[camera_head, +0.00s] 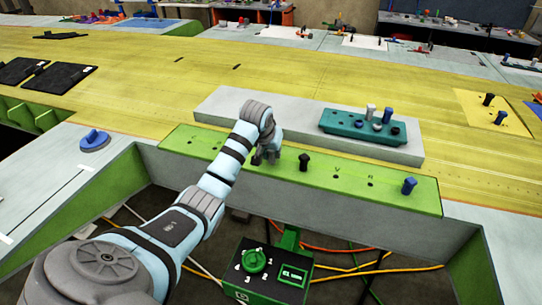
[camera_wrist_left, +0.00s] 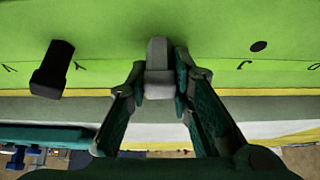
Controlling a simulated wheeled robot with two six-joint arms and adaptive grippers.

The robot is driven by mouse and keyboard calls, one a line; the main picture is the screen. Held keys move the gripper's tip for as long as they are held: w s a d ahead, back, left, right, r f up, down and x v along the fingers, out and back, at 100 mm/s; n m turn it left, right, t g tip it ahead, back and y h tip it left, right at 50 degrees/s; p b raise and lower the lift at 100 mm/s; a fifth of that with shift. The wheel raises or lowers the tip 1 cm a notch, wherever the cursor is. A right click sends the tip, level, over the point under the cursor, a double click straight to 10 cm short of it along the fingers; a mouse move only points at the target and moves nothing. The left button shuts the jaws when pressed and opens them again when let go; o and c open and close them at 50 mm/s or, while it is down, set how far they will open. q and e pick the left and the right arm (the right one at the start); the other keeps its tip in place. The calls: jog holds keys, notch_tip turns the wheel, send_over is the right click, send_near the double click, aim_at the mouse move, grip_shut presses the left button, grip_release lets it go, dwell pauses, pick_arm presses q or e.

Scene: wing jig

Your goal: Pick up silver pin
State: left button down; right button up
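A silver-grey pin (camera_wrist_left: 157,70) stands at the green strip in the left wrist view, between the two fingers of my left gripper (camera_wrist_left: 158,88). The finger pads lie against both its sides, so the gripper looks shut on it. In the head view my left gripper (camera_head: 266,156) is low over the green strip (camera_head: 335,190), and I cannot make out the pin there. Whether the pin's lower end sits in a hole is not clear. Another light silver pin (camera_head: 371,111) stands in the teal holder (camera_head: 342,127). My right gripper is not in view.
A black pin (camera_head: 304,162) stands on the strip just right of the gripper; it also shows in the left wrist view (camera_wrist_left: 51,70). A blue pin (camera_head: 409,186) stands at the strip's right end. The teal holder with several pins rests on a grey block (camera_head: 225,107) behind.

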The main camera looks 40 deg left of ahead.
pick_arm(q)
jog(key=shift+w, duration=0.1)
jog(key=shift+a+r, duration=0.1)
jog(key=shift+r, duration=0.4)
notch_tip(320, 180, up, 19)
